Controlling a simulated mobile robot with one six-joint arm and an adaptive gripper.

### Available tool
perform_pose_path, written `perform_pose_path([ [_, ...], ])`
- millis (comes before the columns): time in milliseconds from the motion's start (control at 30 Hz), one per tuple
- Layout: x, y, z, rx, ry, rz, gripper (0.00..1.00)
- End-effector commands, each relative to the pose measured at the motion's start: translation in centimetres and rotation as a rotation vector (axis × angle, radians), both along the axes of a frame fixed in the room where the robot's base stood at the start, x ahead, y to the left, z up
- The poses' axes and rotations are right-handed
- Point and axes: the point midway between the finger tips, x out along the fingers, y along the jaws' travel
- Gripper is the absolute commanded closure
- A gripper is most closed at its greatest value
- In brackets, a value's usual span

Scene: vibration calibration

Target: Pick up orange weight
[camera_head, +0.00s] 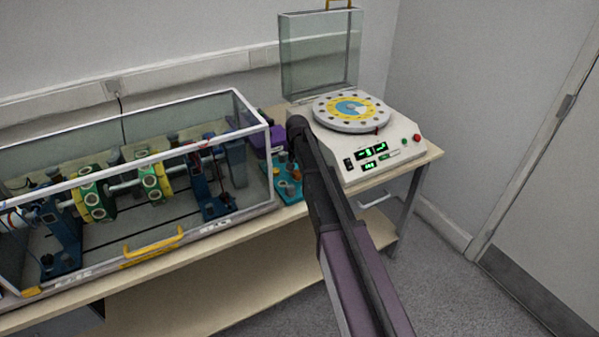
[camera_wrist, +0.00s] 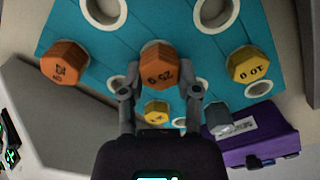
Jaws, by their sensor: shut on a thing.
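An orange weight (camera_wrist: 158,66) with a marking on its face sits between the two fingers of my gripper (camera_wrist: 159,78) in the wrist view. The fingers are shut on its sides. A white ring of the teal tray (camera_wrist: 205,52) shows just behind it; I cannot tell if the weight is clear of the tray. A second orange weight (camera_wrist: 64,63) is on the tray to the left. In the head view my arm reaches over the teal tray (camera_head: 290,190) and hides part of it and the held weight.
Yellow weights (camera_wrist: 250,66) and a grey weight (camera_wrist: 218,117) are close by on the tray. A purple box (camera_wrist: 262,145) is beside it. In the head view, the glass-cased rig (camera_head: 155,185) stands left and the balancing machine (camera_head: 370,148) stands right.

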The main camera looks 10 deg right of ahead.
Motion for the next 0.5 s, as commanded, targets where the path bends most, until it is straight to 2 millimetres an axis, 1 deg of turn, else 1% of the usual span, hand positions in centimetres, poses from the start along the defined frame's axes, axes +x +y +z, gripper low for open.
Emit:
perform_pose_path([
  [267, 0.0, 0.0, 2.0, 0.000, 0.000, 0.000, 0.86],
  [433, 0.0, 0.0, 3.7, 0.000, 0.000, 0.000, 0.86],
  [467, -0.4, -0.1, 3.8, 0.000, 0.000, -0.001, 0.86],
  [500, -1.8, -0.4, 3.4, 0.000, 0.000, -0.002, 0.86],
])
